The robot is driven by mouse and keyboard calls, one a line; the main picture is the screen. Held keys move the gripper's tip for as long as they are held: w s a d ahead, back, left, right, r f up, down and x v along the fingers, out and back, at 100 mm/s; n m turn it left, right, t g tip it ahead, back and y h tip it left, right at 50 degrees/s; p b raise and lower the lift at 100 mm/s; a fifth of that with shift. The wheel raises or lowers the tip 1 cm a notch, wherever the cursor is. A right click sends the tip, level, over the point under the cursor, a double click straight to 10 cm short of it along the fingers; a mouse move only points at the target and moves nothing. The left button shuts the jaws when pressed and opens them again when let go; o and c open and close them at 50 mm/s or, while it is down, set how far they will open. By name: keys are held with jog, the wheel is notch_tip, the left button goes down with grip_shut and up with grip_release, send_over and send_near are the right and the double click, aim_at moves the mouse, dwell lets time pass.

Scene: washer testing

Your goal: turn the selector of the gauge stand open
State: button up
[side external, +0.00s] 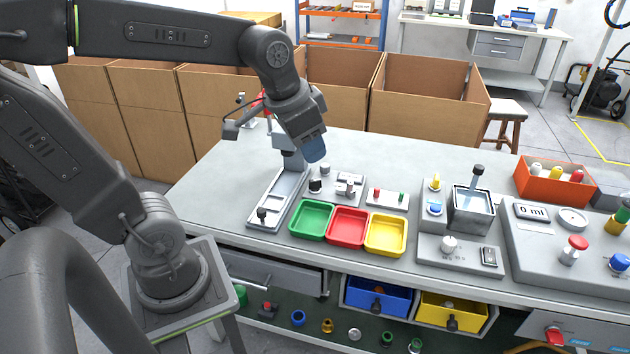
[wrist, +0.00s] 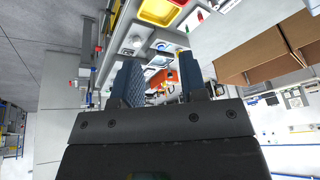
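My gripper (side external: 315,150) hangs over the back left of the workbench, tilted downward, with its blue fingers above a small grey panel (side external: 334,199). In the wrist view my gripper (wrist: 160,65) has its two fingers apart, with nothing held between them. The panel carries a black knob (side external: 315,186) and pale fittings; my gripper is apart from them. No label names the gauge stand, so I cannot tell which unit it is or how its selector is set.
Green (side external: 311,221), red (side external: 347,228) and yellow (side external: 385,236) trays stand in front of the panel. A grey rail fixture (side external: 280,200) is to its left. A unit with a metal tank (side external: 471,213) stands to the right. Cardboard boxes (side external: 425,100) line the back.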

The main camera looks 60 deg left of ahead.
jog(key=w+a+f+g, duration=0.1)
jog(key=w+a+f, duration=0.1)
jog(key=w+a, duration=0.35)
jog(key=m+g, duration=0.2)
jog(key=g, duration=0.1)
send_near(315, 180)
jog(key=shift+h, duration=0.3)
jog(key=f, duration=1)
jog(key=shift+w+a, duration=0.1)
jog(key=shift+a, duration=0.1)
grip_shut()
